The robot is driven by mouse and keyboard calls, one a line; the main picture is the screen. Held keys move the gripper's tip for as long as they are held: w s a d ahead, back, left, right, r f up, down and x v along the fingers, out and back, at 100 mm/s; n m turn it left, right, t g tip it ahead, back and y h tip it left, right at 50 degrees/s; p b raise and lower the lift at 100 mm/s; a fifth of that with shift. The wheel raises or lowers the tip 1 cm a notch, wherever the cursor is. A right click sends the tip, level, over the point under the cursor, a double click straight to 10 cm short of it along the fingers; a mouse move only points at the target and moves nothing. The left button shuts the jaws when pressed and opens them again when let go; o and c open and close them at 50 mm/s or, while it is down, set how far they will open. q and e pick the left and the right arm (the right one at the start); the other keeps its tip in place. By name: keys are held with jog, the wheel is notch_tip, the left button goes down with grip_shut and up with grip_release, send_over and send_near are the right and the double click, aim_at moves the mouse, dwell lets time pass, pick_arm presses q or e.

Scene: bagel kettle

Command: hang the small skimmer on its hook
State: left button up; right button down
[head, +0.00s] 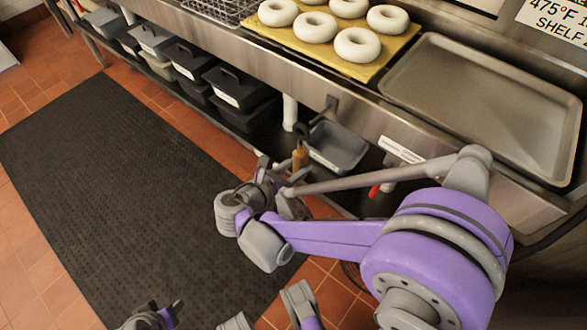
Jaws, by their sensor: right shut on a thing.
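My right gripper (284,177) is low in front of the steel counter, near the middle of the head view. It is shut on the small skimmer (299,157), of which a tan handle with a dark upper end shows upright. The skimmer's bowl cannot be made out. A dark hook (328,106) sits on the counter's front face, just above and right of the handle's top. I cannot tell whether they touch. Parts of my left arm show at the bottom edge; its gripper (152,316) is partly cut off, and its opening cannot be judged.
A grey bin (338,147) sits on the lower shelf right behind the skimmer; black lidded bins (238,88) stand farther left. On the counter are a yellow board (292,46) with several bagels and an empty metal tray (485,90). The black floor mat (110,165) is clear.

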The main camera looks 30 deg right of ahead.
jog(key=shift+w+d+f, duration=0.1)
jog(key=shift+w+d, duration=0.15)
jog(key=shift+d, duration=0.4)
jog(key=shift+w+d, duration=0.25)
jog(key=shift+d, duration=0.35)
jog(key=shift+w+d+f, duration=0.1)
jog(key=shift+w+d, duration=0.15)
jog(key=shift+d, duration=0.4)
jog(key=shift+b+x, duration=0.5)
jog(key=shift+x, duration=0.35)
jog(key=shift+a+f, duration=0.1)
jog(key=shift+c, duration=2.2)
grip_release()
jog(key=shift+a, duration=0.1)
jog(key=p+v, duration=0.2)
jog(key=v, duration=0.8)
jog(key=shift+s+a, duration=0.2)
jog(key=shift+a, duration=0.05)
jog(key=shift+d, duration=0.1)
